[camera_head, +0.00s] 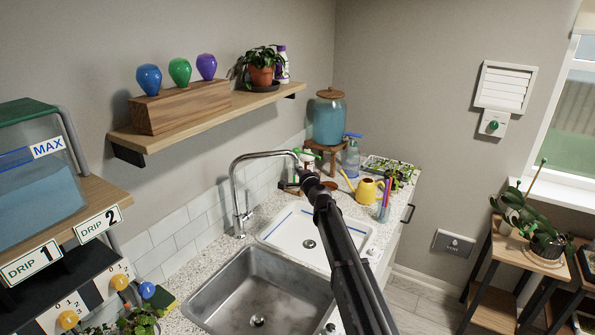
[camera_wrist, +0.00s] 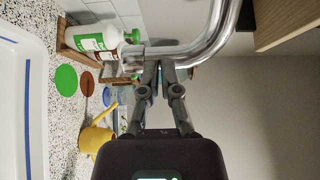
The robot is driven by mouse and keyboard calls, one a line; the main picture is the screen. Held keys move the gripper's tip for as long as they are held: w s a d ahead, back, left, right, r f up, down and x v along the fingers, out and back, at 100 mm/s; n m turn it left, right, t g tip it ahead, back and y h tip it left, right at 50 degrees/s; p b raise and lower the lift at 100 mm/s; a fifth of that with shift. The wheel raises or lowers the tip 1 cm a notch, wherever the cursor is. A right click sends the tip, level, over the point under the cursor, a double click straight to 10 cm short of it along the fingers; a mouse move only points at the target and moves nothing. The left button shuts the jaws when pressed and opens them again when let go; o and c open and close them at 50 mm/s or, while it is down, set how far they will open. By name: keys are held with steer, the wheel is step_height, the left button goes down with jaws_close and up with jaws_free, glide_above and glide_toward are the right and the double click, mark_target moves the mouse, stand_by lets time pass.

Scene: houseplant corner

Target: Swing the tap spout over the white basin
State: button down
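The chrome tap spout (camera_head: 262,155) rises behind the sinks and arcs to the right in the head view. Its end appears to hang above the back of the white basin (camera_head: 283,240), though the exact overlap is hard to judge. In the wrist view the spout (camera_wrist: 215,35) curves across the top, and the white basin (camera_wrist: 38,120) lies at the left edge. My gripper (camera_wrist: 160,66) has its fingertips close together beside the spout's end, touching or almost touching it. The fingers do not appear to wrap around the spout. My arm hides part of the basin's right side in the head view.
The steel sink (camera_head: 225,285) is nearer. A green-and-white bottle (camera_wrist: 95,38) stands behind the spout's end. A yellow watering can (camera_head: 367,191) and a blue spray bottle (camera_head: 351,160) stand on the counter. A wooden shelf (camera_head: 195,118) is above.

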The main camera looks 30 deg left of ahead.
steer(key=shift+w, duration=0.4)
steer(key=v, duration=1.4)
steer(key=shift+d, duration=0.35)
steer(key=shift+w, duration=0.15)
